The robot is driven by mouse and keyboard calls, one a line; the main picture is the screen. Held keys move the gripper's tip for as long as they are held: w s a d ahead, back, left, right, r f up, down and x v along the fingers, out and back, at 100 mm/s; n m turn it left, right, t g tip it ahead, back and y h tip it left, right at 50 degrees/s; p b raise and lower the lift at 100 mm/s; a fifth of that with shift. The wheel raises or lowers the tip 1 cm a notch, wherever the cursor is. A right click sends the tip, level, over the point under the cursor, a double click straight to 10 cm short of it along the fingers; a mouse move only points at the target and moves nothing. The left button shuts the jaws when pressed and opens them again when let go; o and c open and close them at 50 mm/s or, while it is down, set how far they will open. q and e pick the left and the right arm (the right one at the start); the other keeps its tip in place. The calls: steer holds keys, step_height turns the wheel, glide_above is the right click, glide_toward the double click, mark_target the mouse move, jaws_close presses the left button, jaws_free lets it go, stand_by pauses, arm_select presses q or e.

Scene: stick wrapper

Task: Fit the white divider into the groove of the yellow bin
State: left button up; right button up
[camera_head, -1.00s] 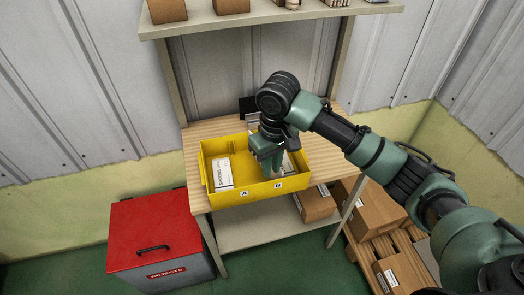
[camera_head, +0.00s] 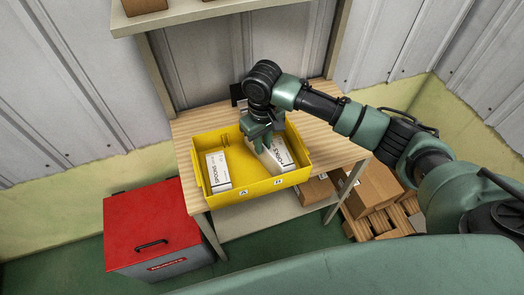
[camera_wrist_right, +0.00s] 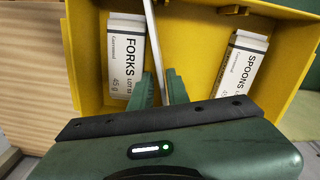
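The yellow bin (camera_head: 228,199) stands on the wooden table. A white spoons box (camera_head: 218,171) lies in its left part and a white forks box (camera_head: 277,156) in its right part. My right gripper (camera_head: 258,143) is over the back of the bin, between the boxes. In the right wrist view, the divider (camera_wrist_right: 152,35) is a thin pale strip running between the fingers (camera_wrist_right: 161,85), which look shut on it. The forks box (camera_wrist_right: 124,60) is left of it and the spoons box (camera_wrist_right: 242,62) right. The divider's lower edge and the groove are hidden. My left gripper is out of view.
A red-topped box (camera_head: 155,228) stands on the floor left of the table. Cardboard boxes (camera_head: 370,190) are at the right below the table. A shelf (camera_head: 185,17) hangs above. The table's right side (camera_head: 330,148) is clear.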

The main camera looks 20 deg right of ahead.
mark_target(262, 163)
step_height(262, 163, down, 4)
steer(key=shift+s+f+p, duration=0.15)
steer(key=shift+f+p, duration=0.05)
steer(key=shift+p, duration=0.65)
steer(key=shift+f, duration=0.35)
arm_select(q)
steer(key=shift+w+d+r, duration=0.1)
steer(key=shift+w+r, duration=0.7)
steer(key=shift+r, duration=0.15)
arm_select(e)
jaws_close()
